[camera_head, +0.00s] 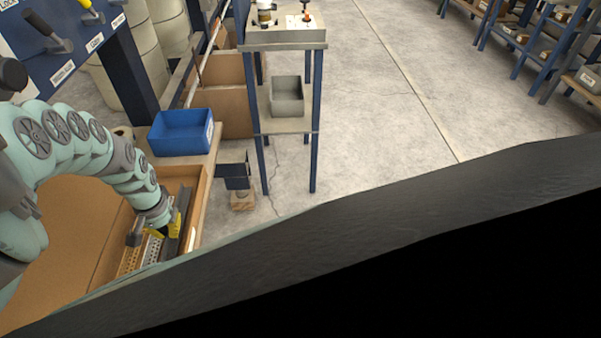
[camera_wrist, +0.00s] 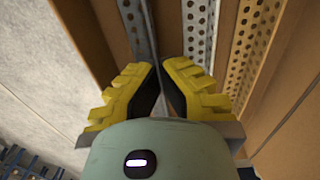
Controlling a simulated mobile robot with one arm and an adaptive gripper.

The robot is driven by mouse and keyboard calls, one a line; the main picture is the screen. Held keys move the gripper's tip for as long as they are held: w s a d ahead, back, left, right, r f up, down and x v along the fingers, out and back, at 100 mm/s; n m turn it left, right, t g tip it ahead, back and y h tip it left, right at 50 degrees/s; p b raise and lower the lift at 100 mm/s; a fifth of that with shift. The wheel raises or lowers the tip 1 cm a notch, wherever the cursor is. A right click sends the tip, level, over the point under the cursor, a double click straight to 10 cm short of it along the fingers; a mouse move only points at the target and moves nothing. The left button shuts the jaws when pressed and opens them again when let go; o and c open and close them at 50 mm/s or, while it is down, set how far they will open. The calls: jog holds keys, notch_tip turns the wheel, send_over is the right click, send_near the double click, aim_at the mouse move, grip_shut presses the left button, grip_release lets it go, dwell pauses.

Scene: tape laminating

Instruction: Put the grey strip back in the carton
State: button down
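The grey strip (camera_wrist: 138,28) is a long, thin, angled metal piece at the top middle of the wrist view. It runs down between the fingertips of my gripper (camera_wrist: 159,68), which are drawn close together on its thin edge. In the head view my gripper (camera_head: 163,228) points down inside the long cardboard carton (camera_head: 205,193), and a dark grey length (camera_head: 188,218) shows beside its fingers. The strip's near part is hidden by the fingers. I cannot tell whether it rests on the carton floor.
Perforated strips, grey (camera_wrist: 198,30) and tan (camera_wrist: 247,45), lie just to the right of my gripper in the wrist view. A blue bin (camera_head: 181,133) stands beyond the carton. A stand with a grey bin (camera_head: 287,97) is further right. Open concrete floor lies beyond.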

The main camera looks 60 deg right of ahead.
jog(key=shift+f+b, duration=0.45)
jog(key=shift+f, duration=0.2)
dwell(1.2)
jog(key=c, duration=1.7)
grip_release()
jog(key=o, duration=0.6)
jog(key=shift+o, duration=0.2)
jog(key=shift+r, duration=0.1)
notch_tip(320, 180, up, 6)
jog(key=p, duration=0.5)
